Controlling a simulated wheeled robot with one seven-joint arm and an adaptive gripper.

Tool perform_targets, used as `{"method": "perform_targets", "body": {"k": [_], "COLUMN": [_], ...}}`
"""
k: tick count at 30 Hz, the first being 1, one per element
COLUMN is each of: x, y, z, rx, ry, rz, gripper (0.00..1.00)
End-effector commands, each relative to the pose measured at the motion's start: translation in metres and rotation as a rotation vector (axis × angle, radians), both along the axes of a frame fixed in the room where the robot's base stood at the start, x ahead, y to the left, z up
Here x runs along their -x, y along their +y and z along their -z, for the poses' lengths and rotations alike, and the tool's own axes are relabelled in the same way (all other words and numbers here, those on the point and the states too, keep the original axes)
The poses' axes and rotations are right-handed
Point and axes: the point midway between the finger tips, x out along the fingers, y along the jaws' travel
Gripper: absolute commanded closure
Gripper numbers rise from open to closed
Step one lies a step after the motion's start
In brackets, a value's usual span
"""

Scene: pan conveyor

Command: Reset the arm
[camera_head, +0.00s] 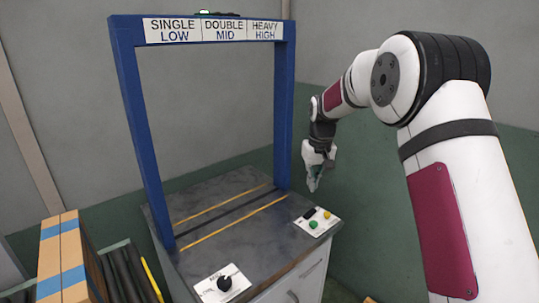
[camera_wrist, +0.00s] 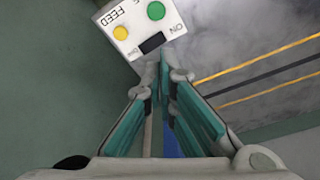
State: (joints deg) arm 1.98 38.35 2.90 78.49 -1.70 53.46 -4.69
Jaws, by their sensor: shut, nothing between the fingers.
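My gripper (camera_head: 314,183) hangs at the end of my white arm, to the right of the blue gate and above the right edge of the grey worktop (camera_head: 190,203). It points downward. In the wrist view my gripper (camera_wrist: 164,65) has its fingertips together with nothing between them. The white feed panel (camera_head: 315,221) with a green and a yellow button lies on the worktop below it. The panel also shows in the wrist view (camera_wrist: 128,47), just beyond the fingertips.
A blue gate (camera_head: 284,110) labelled SINGLE LOW, DOUBLE MID and HEAVY HIGH stands over the worktop. A knob panel (camera_head: 215,289) sits at the front. Boxes with blue tape (camera_head: 61,250) stand beside a roller track (camera_head: 128,272) at the lower left. The worktop between the posts is clear.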

Motion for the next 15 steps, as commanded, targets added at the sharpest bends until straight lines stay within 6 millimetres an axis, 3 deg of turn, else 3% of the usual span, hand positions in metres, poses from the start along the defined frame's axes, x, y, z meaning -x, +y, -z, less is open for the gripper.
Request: {"method": "perform_targets", "body": {"k": [1, 6, 15], "x": [0.017, 0.077, 0.199], "y": [0.000, 0.000, -0.001], "z": [-0.031, -0.099, -0.186], "rx": [0.003, 0.010, 0.015], "ry": [-0.014, -0.040, -0.086], "rz": [0.002, 0.013, 0.037], "gripper": [1.00, 1.00, 1.00]}}
